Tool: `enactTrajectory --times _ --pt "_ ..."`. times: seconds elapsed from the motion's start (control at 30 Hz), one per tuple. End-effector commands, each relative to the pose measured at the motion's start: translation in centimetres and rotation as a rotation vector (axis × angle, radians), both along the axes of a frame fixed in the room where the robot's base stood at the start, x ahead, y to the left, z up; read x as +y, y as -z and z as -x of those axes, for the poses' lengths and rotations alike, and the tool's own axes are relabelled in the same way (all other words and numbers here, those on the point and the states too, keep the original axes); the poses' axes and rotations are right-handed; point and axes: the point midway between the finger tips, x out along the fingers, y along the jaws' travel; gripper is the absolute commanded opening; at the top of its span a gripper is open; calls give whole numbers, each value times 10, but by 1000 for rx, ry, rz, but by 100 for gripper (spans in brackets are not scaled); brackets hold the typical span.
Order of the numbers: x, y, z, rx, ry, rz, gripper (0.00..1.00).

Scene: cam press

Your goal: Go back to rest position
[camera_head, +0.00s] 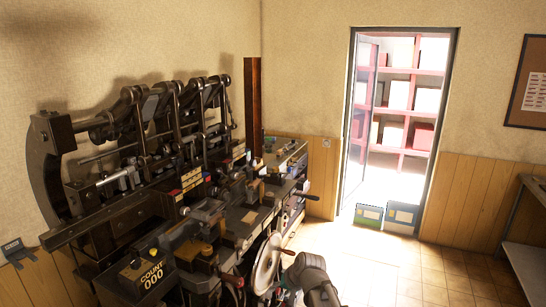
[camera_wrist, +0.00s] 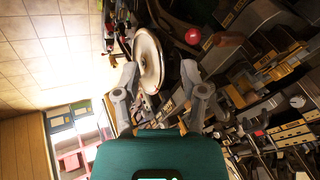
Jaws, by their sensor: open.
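My gripper (camera_wrist: 160,70) is open, its two grey fingers spread apart in the wrist view. A pale round disc or wheel (camera_wrist: 147,60) shows beyond and between the fingertips. I cannot tell whether a finger touches it. In the head view the same disc (camera_head: 267,262) stands at the front of the cam press (camera_head: 190,180), at the lower middle. A dark grey part of my arm shows just right of the disc. It hides my fingers there.
A red knob (camera_wrist: 193,36) lies close to the disc. Tiled floor (camera_head: 410,270) is clear on the right, before an open doorway with shelves. Two boxes stand at the doorway (camera_head: 401,217). A metal table (camera_head: 530,240) is at far right.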

Motion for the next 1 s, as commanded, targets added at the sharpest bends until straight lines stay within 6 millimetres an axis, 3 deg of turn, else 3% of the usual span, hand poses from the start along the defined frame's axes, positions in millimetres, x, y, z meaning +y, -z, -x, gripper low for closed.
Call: enactTrajectory --times 0.03,0.2,0.4,0.6,1.0 --pt "-23 7 20 38 -12 61 54" --pt "-86 24 74 182 -59 254 54" --pt "-133 30 118 312 -83 387 54" --pt "-146 30 130 356 -88 426 54" --pt "-145 30 129 353 -88 424 54"
